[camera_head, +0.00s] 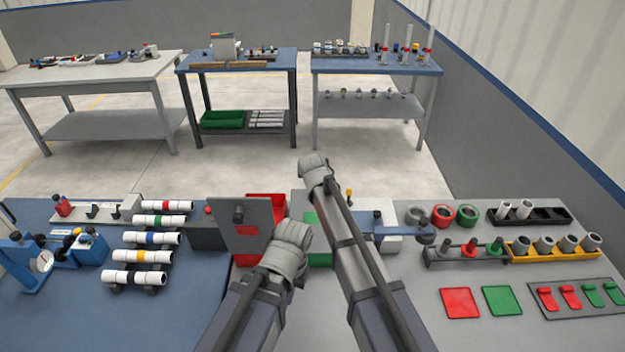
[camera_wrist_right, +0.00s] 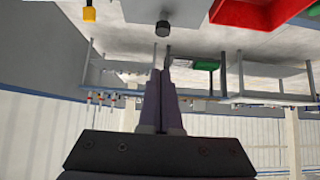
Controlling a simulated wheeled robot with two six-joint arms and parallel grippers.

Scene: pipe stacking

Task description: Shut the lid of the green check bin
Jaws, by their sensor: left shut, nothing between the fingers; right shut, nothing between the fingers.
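The green check bin's green part (camera_head: 319,259) shows at the middle of the bench, mostly hidden behind my arms. Next to it is a pale panel (camera_head: 299,204). In the right wrist view a grey panel (camera_wrist_right: 140,11) with a dark knob (camera_wrist_right: 162,28) shows at the top; it looks flat, but I cannot tell whether it is the green bin's lid or fully shut. My right gripper (camera_head: 314,160) is shut and empty, beyond the bin; its closed fingers also show in the wrist view (camera_wrist_right: 165,85). My left gripper (camera_head: 300,232) is shut and empty, in front of the bins.
A red bin (camera_head: 268,200) is open at the left, with a raised grey panel (camera_head: 262,215) before it. White pipes (camera_head: 152,238) lie on a rack further left. Fittings (camera_head: 545,245) and red and green pads (camera_head: 460,303) are at the right.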

